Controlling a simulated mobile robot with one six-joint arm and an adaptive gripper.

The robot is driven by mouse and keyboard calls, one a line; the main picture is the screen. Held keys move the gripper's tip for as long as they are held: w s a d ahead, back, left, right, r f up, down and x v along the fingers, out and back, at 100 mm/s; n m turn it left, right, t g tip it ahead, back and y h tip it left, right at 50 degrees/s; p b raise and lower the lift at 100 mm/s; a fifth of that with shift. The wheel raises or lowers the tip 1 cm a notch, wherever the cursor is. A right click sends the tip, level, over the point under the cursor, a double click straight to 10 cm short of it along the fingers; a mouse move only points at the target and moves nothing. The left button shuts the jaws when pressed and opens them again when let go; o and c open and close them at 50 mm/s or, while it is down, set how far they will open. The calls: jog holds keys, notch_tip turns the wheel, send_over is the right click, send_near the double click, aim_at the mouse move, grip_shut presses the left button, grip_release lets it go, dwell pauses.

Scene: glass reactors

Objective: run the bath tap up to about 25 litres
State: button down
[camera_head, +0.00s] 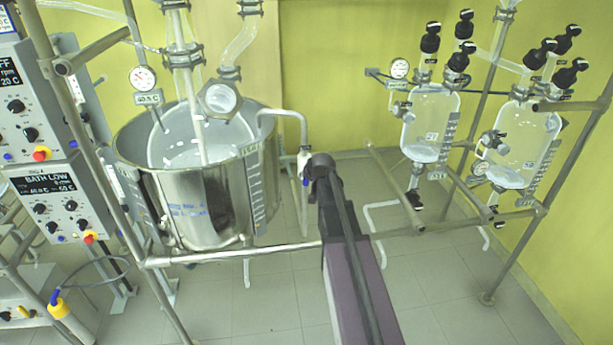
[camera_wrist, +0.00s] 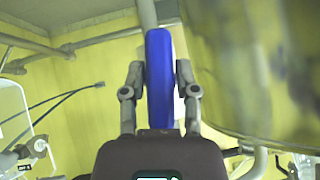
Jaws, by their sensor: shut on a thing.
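The steel bath (camera_head: 205,200) stands at the left in the head view, with a glass vessel (camera_head: 200,135) hanging inside it. A graduated level strip (camera_head: 256,185) runs down its right side; its marks are too small to read. The bath tap's grey spout (camera_head: 290,114) bends over the bath's right rim. In the wrist view the tap's blue lever (camera_wrist: 160,80) stands upright between the two fingers of my gripper (camera_wrist: 160,85), which is shut on it. In the head view my arm largely hides the tap body, and I cannot tell whether water flows.
A control box (camera_head: 52,205) at the left shows "BATH LOW". A steel frame rail (camera_head: 235,252) crosses in front of the bath. Two smaller glass vessels (camera_head: 430,125) (camera_head: 525,145) hang on a frame at the right. Tiled floor (camera_head: 440,290) is clear at the lower right.

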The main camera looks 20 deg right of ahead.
jog(key=shift+c, duration=2.4)
grip_release()
jog(key=shift+f+m+y, duration=0.1)
jog(key=shift+m+y, duration=0.2)
jog(key=shift+y, duration=0.1)
